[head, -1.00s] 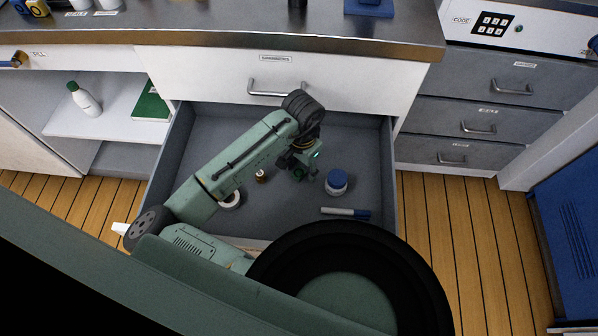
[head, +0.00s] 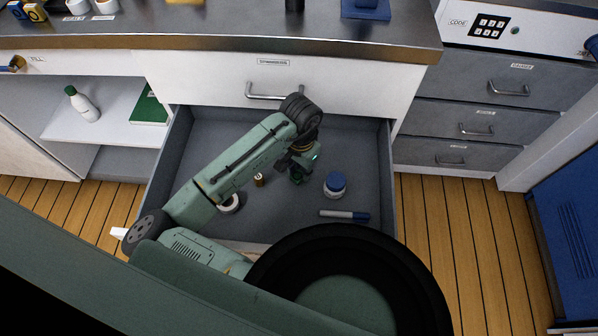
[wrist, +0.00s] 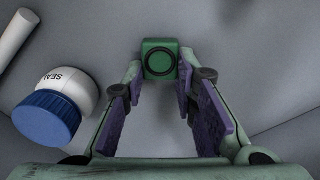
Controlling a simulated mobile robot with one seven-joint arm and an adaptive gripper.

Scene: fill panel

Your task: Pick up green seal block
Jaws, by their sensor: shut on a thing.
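The green seal block (wrist: 159,61) is a small green cube with a dark ring on its face, seen in the wrist view. My gripper (wrist: 160,72) is shut on it, with a fingertip against its left and right sides. In the head view my gripper (head: 298,172) is low inside the open drawer (head: 240,122), right of the middle. The block is mostly hidden there by the gripper. I cannot tell whether it touches the drawer floor.
A white jar with a blue lid (head: 335,184) stands just right of my gripper. A marker (head: 345,215) lies in front of it. A small brass-coloured item (head: 259,180) and a white roll (head: 230,203) are to the left. The drawer walls surround them.

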